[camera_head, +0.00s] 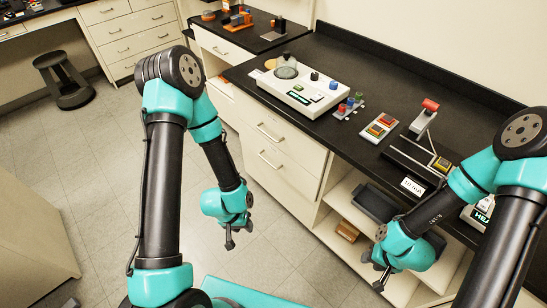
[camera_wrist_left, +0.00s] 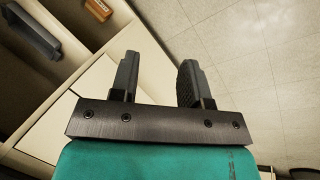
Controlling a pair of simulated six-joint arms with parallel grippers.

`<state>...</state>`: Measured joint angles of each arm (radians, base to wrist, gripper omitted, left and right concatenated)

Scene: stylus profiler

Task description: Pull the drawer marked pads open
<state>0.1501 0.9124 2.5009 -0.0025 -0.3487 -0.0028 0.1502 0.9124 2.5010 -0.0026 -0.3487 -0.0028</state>
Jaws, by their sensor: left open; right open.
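A cream cabinet under the black counter has two stacked drawers with bar handles, an upper drawer (camera_head: 285,140) and a lower drawer (camera_head: 290,178). Both look shut. No pads marking is readable on them, so I cannot tell which drawer bears it. My left gripper (camera_head: 237,240) hangs over the floor in front of and below these drawers, apart from them. In the left wrist view its two fingers (camera_wrist_left: 158,80) are apart with nothing between them, and cream cabinet panels lie to the left. My right gripper (camera_head: 379,276) is open and empty in front of the open shelves.
The counter (camera_head: 335,60) holds a white instrument (camera_head: 300,92), small coloured blocks and a device with a red top (camera_head: 430,104). Open shelves to the right hold an orange-brown box (camera_head: 347,231) and a dark bin (camera_head: 376,203). A black stool (camera_head: 64,80) stands far left. The floor before the drawers is clear.

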